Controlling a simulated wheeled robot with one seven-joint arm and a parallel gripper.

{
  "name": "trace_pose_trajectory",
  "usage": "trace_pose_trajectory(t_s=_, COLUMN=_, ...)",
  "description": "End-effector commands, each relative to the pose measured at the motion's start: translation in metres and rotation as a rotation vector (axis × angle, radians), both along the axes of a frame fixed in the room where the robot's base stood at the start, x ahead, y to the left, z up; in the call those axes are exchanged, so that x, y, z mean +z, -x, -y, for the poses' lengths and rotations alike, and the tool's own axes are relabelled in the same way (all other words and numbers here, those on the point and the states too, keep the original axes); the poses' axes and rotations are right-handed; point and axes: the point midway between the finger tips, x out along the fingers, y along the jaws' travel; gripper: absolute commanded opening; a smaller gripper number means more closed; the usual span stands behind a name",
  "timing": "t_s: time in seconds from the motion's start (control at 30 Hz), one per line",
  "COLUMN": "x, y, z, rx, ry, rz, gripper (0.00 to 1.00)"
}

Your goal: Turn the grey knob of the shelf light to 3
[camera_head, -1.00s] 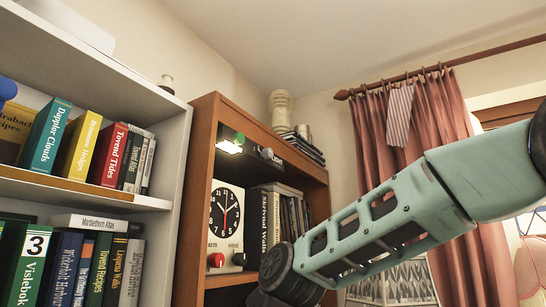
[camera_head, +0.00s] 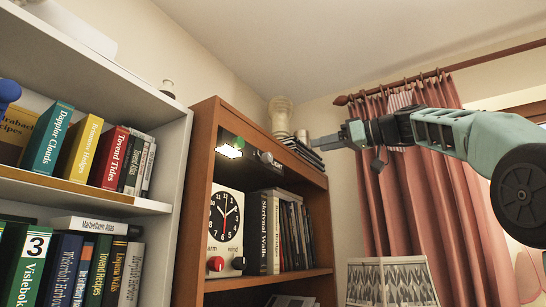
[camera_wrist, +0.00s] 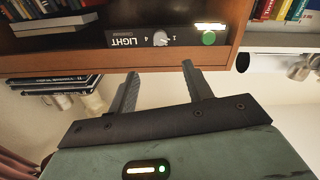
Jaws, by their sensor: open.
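The shelf light's dark panel in the wrist view carries upside-down "LIGHT" lettering (camera_wrist: 123,41), a small grey knob (camera_wrist: 160,38) and a green round part (camera_wrist: 208,38). Digits stand around the knob, but its setting is too small to read. In the head view the knob (camera_head: 266,157) sits under the bookcase top, right of the lit lamp (camera_head: 229,151). My gripper (camera_head: 318,144) is in front of the bookcase's upper right, apart from the knob. In the wrist view my gripper (camera_wrist: 158,68) is open and empty, its two fingers pointing towards the panel.
The wooden bookcase (camera_head: 203,160) has a front edge close to my fingers. Inside stand a clock (camera_head: 224,215) with a red knob (camera_head: 215,264) and a black knob (camera_head: 238,263) below, and books (camera_head: 271,230).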

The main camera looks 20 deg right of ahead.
Motion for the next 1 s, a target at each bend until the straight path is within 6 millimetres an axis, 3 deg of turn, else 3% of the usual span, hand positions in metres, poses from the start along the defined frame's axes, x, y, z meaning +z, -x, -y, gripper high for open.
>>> trace_pose_trajectory(t_s=0.6, x=0.004, y=-0.101, z=-0.074, rx=0.004, ry=-0.003, rz=-0.007, gripper=0.50)
trace_pose_trajectory(t_s=0.8, x=0.002, y=-0.122, z=-0.089, rx=0.002, ry=-0.001, rz=-0.007, gripper=0.50)
trace_pose_trajectory(t_s=1.0, x=0.000, y=-0.129, z=-0.095, rx=0.000, ry=-0.001, rz=-0.004, gripper=0.50)
